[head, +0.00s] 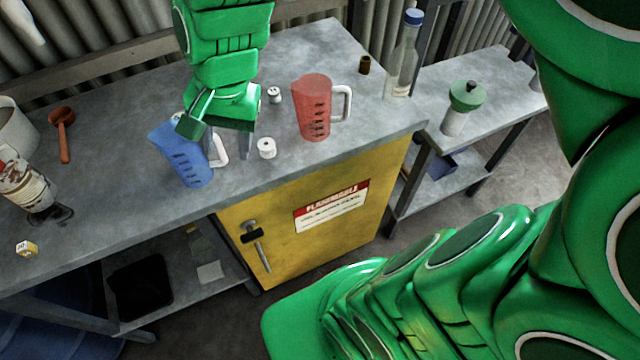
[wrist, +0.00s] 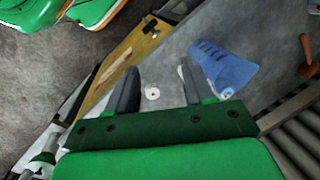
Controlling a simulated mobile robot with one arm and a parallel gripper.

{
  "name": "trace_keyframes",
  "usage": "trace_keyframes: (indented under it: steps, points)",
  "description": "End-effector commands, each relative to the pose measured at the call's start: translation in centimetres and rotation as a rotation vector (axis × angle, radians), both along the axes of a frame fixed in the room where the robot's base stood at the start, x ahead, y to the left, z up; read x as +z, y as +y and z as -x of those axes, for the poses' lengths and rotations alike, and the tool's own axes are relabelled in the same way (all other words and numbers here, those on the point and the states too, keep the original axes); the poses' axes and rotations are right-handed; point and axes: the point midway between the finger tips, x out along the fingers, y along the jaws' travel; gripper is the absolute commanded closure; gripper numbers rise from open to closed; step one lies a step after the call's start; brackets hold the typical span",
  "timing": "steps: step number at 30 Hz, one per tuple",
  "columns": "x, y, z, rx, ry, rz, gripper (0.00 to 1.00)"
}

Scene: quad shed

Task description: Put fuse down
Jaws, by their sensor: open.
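A small white cylinder, which looks like the fuse (head: 267,148), stands on the grey workbench near its front edge. In the wrist view this fuse (wrist: 152,93) shows between my two fingers, closer to the left one. My gripper (head: 232,152) is open and empty, just left of the fuse in the head view. Its fingers (wrist: 160,78) are spread and do not visibly touch the fuse. A second small white piece (head: 274,95) with a dark top stands farther back on the bench; I cannot tell whether it is also a fuse.
A red measuring jug (head: 312,108) stands to the right. A brown cylinder (head: 365,65) and a clear bottle (head: 402,58) are at the back right. The bench's front edge is close, above a yellow cabinet (head: 330,240).

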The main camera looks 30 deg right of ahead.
Motion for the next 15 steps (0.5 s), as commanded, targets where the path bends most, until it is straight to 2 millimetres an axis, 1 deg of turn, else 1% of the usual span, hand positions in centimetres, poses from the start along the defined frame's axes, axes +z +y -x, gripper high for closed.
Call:
trace_keyframes:
  steps: [1, 2, 3, 7, 9, 12, 15]
  points:
    - [-0.2, -1.8, 1.5, 0.052, 0.005, 0.029, 0.48]
    - [-0.4, -2.7, 2.4, 0.092, 0.010, 0.045, 0.48]
    - [-0.7, -4.0, 3.8, 0.145, 0.020, 0.067, 0.48]
    - [-1.3, -7.7, 7.9, 0.301, 0.058, 0.125, 0.48]
    - [-1.6, -9.2, 9.9, 0.370, 0.081, 0.145, 0.48]
    - [-2.0, -10.6, 12.2, 0.448, 0.113, 0.160, 0.48]
    - [-2.2, -11.4, 13.3, 0.494, 0.128, 0.166, 0.48]
